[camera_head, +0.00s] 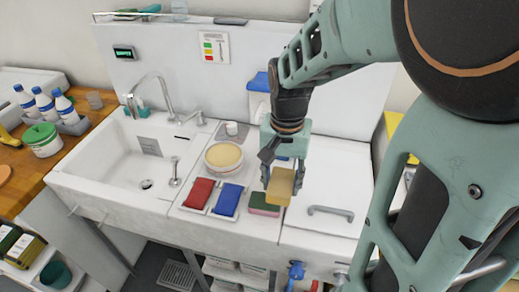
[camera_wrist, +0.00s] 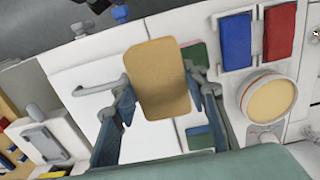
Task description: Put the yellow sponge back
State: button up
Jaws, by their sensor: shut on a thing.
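The yellow sponge (camera_head: 280,186) is held in my gripper (camera_head: 281,172) above the right part of the sink counter. In the wrist view the sponge (camera_wrist: 160,78) stands between the two fingers and hides part of the counter below. A red sponge (camera_head: 198,192) and a blue sponge (camera_head: 228,199) lie side by side in shallow white trays. A green and pink sponge (camera_head: 264,204) lies to their right, just left of and below the held sponge. It is partly hidden in the wrist view (camera_wrist: 198,54). I see no clearly empty tray.
A round white tub (camera_head: 223,158) with a yellowish top stands behind the trays. The sink basin (camera_head: 145,160) and tap (camera_head: 150,90) are to the left. A white lid with a grey handle (camera_head: 330,212) lies to the right. Bottles (camera_head: 45,102) stand on the wooden worktop at far left.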

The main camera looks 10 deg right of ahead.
jog(key=w+f, duration=0.1)
jog(key=w, duration=0.1)
jog(key=w+f+b, duration=0.1)
jog(key=w, duration=0.2)
jog(key=w+d+f, duration=0.1)
jog(key=w, duration=0.1)
jog(key=shift+w+f+b, duration=0.35)
jog(key=shift+w+f, duration=0.05)
jog(key=w+f+b, duration=0.1)
jog(key=w+f, duration=0.1)
jog(key=w+f+b, duration=0.1)
jog(key=w+f, duration=0.2)
jog(key=shift+w+d+f+b, duration=0.15)
jog(key=shift+d+f+b, duration=0.1)
jog(key=shift+b, duration=0.15)
jog(key=f+b, duration=0.2)
jog(key=f, duration=0.1)
jog(key=shift+w+f, duration=0.1)
jog(key=shift+w, duration=0.2)
jog(key=shift+f, duration=0.25)
jog(key=shift+b, duration=0.3)
jog(key=shift+f, duration=0.25)
jog(key=o, duration=1.2)
jog(key=shift+r, duration=0.1)
